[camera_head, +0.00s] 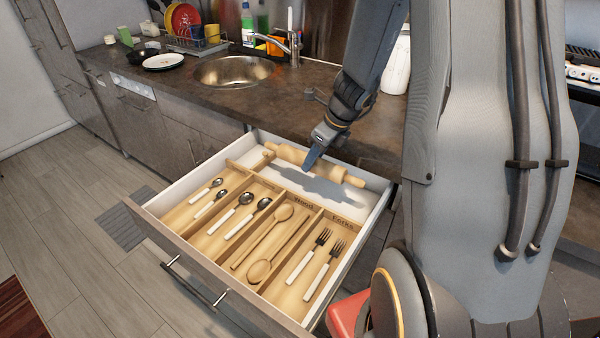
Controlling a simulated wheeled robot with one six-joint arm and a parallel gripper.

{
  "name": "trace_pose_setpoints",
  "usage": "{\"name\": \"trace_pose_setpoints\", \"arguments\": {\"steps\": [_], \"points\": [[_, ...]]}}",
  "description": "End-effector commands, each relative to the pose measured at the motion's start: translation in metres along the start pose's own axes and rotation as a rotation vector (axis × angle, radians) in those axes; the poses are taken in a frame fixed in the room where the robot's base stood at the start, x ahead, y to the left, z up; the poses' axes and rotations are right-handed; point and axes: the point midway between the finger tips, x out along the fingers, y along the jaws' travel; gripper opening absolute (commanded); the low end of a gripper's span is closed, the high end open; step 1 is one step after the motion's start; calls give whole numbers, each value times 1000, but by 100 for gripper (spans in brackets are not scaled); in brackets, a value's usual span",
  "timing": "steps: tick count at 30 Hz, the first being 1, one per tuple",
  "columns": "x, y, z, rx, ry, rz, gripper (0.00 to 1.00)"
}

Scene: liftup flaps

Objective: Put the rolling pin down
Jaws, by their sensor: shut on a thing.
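The wooden rolling pin (345,174) is in the back part of the open drawer (152,201), lying roughly left to right behind the cutlery tray. My gripper (309,162) reaches down over the middle of the pin and is shut on it. A dark shadow lies on the white drawer floor (366,196) in front of the pin. I cannot tell whether the pin touches the drawer floor or hangs slightly above it. The fingertips partly cover the pin's middle.
The wooden tray (256,185) holds several spoons, two wooden spoons (261,270) and two forks (323,238) in separate compartments. The counter (300,95) with sink (233,71) and faucet (290,45) stands behind the drawer. A red object (346,315) is at the bottom, beside my body.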

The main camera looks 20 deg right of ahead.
Motion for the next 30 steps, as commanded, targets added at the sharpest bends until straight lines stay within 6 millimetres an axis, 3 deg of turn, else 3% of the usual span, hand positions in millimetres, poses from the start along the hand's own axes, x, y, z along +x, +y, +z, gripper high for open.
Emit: {"name": "trace_pose_setpoints", "arguments": {"steps": [6, 19, 30], "points": [[39, 2, -15, 1, 3, 4, 3], [82, 0, -34, 3, 2, 2, 3], [87, 0, -37, -1, 1, 0, 3]]}}
